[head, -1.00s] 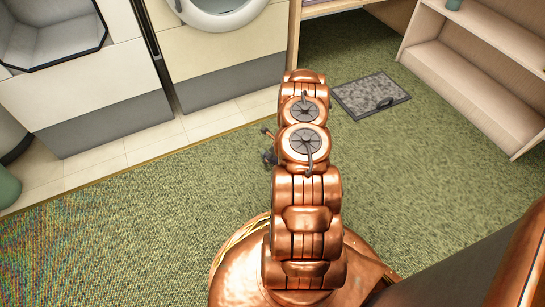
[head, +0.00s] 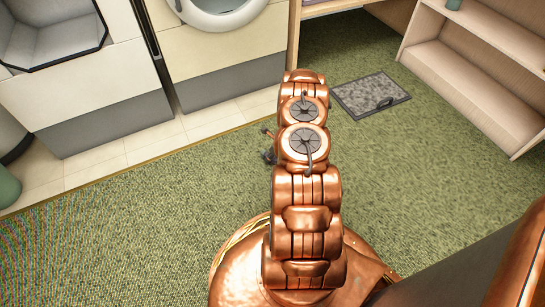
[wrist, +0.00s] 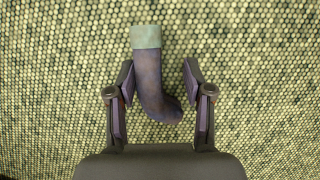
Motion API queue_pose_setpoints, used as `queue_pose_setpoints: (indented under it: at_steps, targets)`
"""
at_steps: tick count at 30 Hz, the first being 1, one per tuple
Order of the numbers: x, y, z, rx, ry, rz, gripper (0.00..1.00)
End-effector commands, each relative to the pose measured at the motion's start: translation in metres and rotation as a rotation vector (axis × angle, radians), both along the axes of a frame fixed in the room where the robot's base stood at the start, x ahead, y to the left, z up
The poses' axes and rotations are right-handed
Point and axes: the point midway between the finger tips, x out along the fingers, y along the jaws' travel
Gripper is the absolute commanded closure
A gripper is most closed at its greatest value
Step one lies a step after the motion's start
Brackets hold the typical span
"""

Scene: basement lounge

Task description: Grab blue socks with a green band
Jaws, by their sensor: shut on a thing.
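A dark blue sock (wrist: 150,80) with a pale green band at its top shows in the wrist view, over the green carpet. Its band points away from me and its toe bends right. My gripper (wrist: 159,80) has one finger on each side of it and is shut on the sock. The left finger is against the sock; a narrow strip of carpet shows beside the right finger. In the head view my arm hides the sock and most of the gripper.
A grey mat (head: 360,92) lies on the carpet (head: 140,230) beyond my arm, with a small dark mark on it. A wooden shelf (head: 480,80) stands at the right. White washing appliances (head: 215,50) line the back. The carpet left of my arm is clear.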

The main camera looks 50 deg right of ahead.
Motion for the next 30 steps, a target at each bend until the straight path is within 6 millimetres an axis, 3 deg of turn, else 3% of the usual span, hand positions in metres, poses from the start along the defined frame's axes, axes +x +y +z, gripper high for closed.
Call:
queue_pose_setpoints:
  at_steps: [17,27,30]
  targets:
    - [0.0,-0.001,0.004,0.0,-0.001,-0.001,0.84]
    - [0.001,0.0,0.045,-0.001,-0.002,0.001,0.84]
    - [-0.003,0.004,0.042,0.001,0.0,-0.002,0.84]
